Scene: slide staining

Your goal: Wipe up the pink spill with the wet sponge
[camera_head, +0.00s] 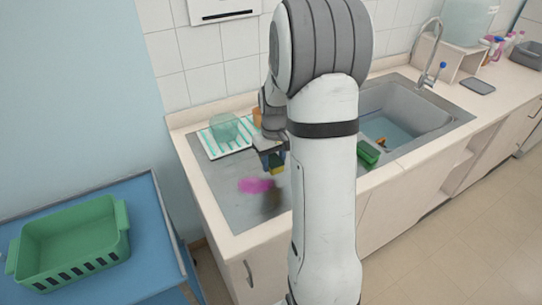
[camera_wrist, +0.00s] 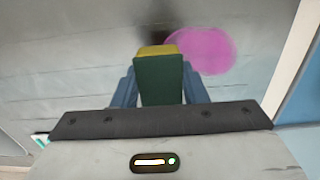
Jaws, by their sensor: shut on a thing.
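The pink spill (camera_head: 257,185) is a flat patch on the grey metal drainboard left of the sink. It shows whole in the wrist view (camera_wrist: 203,51), up and right of my gripper. My gripper (camera_head: 272,160) is shut on a sponge (camera_head: 276,168) with a yellow side and a dark green side. In the wrist view the sponge (camera_wrist: 160,78) sits between the two blue fingers. In the head view it appears just above and behind the spill; I cannot tell whether it touches the drainboard. A dark shadow lies beside the spill.
A striped drying mat (camera_head: 212,145) with a clear greenish container (camera_head: 224,127) lies behind the spill. The sink basin (camera_head: 400,118) is at right, with a green item (camera_head: 368,152) at its near edge. A green basket (camera_head: 70,240) stands on the blue-topped table at left.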

